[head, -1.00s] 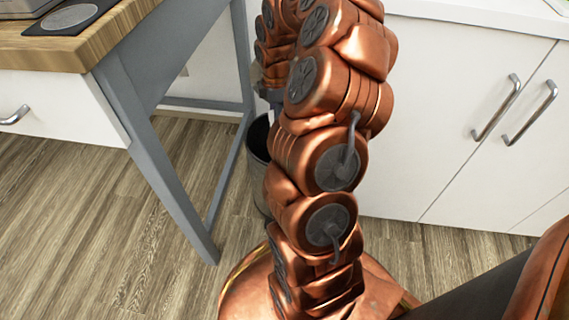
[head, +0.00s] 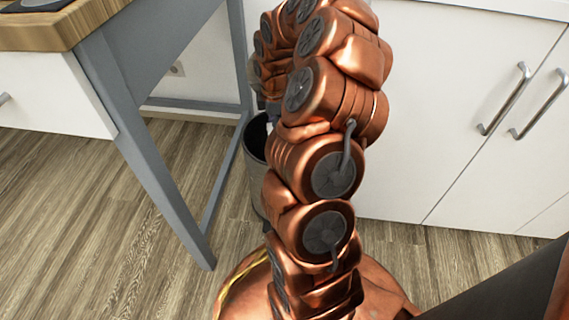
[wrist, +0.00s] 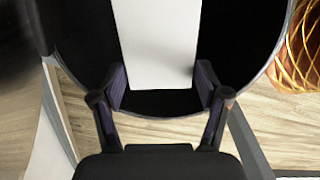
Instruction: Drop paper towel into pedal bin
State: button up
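The white paper towel (wrist: 157,40) shows in the wrist view, inside the dark mouth of the pedal bin (wrist: 222,40). My gripper (wrist: 161,78) is over the bin with its two fingers apart.
A wooden-topped table (head: 60,32) with grey legs stands left of the bin; one leg (head: 165,190) is close by. White cabinets (head: 440,120) with metal handles are on the right. The wooden floor (head: 90,220) at front left is clear.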

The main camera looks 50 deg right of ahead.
jog(key=o, duration=0.4)
jog(key=shift+r, duration=0.1)
notch_tip(320, 180, up, 12)
jog(key=shift+f, duration=0.1)
dwell(0.5)
dwell(0.4)
jog(key=s+a+r+m+p, duration=0.1)
jog(key=s+a+r+p, duration=0.2)
jog(key=a+r+p, duration=0.9)
jog(key=s+a+r+m+p, duration=0.2)
jog(key=s+a+r+p, duration=0.2)
jog(key=a+r+p, duration=0.75)
jog(key=s+a+r+m+p, duration=0.2)
jog(key=s+r+p, duration=0.4)
jog(key=r+p, duration=0.1)
jog(key=s+a+r+m+g+p, duration=0.1)
jog(key=s+a+r+m+p, duration=0.1)
jog(key=s+r+p, duration=0.4)
jog(key=s+a+r+m+p, duration=0.2)
jog(key=s+r+p, duration=0.4)
jog(key=r+p, duration=0.3)
jog(key=shift+s+a+r+m+g, duration=0.15)
jog(key=shift+s+r+m+g, duration=0.25)
jog(key=shift+r+m, duration=0.4)
